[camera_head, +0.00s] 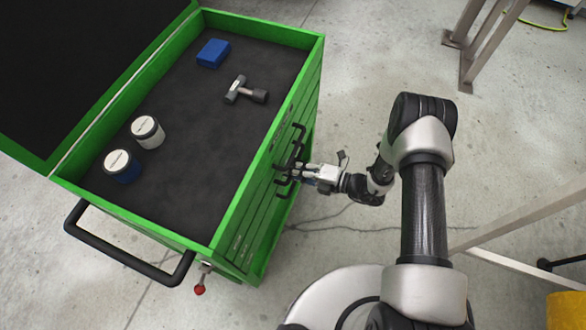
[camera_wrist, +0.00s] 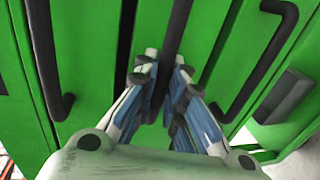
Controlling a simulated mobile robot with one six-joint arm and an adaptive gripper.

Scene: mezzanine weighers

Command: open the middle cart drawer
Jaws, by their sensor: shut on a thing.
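The green cart (camera_head: 316,70) has a stack of drawers on its right side, with several black bar handles (camera_head: 297,131). My gripper (camera_head: 296,171) is at these handles in the head view. In the wrist view my gripper (camera_wrist: 165,72) has one blue-and-grey finger on each side of the middle handle (camera_wrist: 174,28) and is shut on it. One handle (camera_wrist: 42,55) shows to the left and another handle (camera_wrist: 264,62) to the right. A dark narrow gap (camera_wrist: 125,42) runs beside the gripped handle's drawer front. How far the drawer stands out is hard to tell.
On the cart's dark top lie a blue box (camera_head: 213,53), a hammer-like tool (camera_head: 244,91) and two white-lidded jars (camera_head: 147,131) (camera_head: 121,165). A black push handle (camera_head: 128,257) juts from the near end. Metal legs (camera_head: 482,40) stand at upper right. The floor beside the drawers is mostly clear.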

